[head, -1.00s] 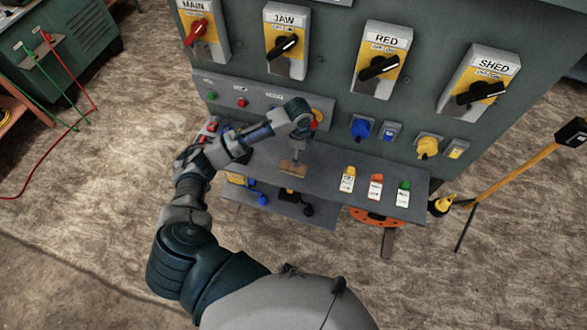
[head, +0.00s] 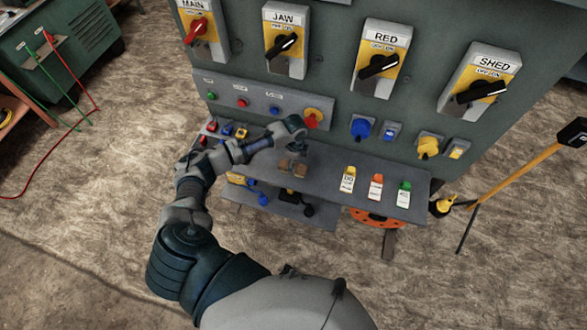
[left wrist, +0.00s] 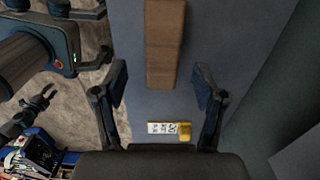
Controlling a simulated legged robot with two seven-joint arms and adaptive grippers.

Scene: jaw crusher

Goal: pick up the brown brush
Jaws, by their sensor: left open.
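The brown brush (head: 299,169) lies on the grey shelf (head: 325,173) of the panel in the head view, partly covered by my gripper. In the left wrist view the brush (left wrist: 165,42) is a long brown block running toward the top edge. My left gripper (left wrist: 161,88) is open, with one finger on each side of the line of the brush. The near end of the brush shows between and slightly above the fingertips in that picture. Nothing is held. In the head view my left gripper (head: 292,158) points down at the brush. Contact cannot be told.
Yellow (head: 348,179), orange (head: 375,187) and green (head: 404,194) tagged items stand on the shelf right of the brush. Red, blue and yellow padlocks (head: 227,130) are at its left. The switch panel (head: 330,60) rises behind. A lower shelf (head: 270,203) holds more items.

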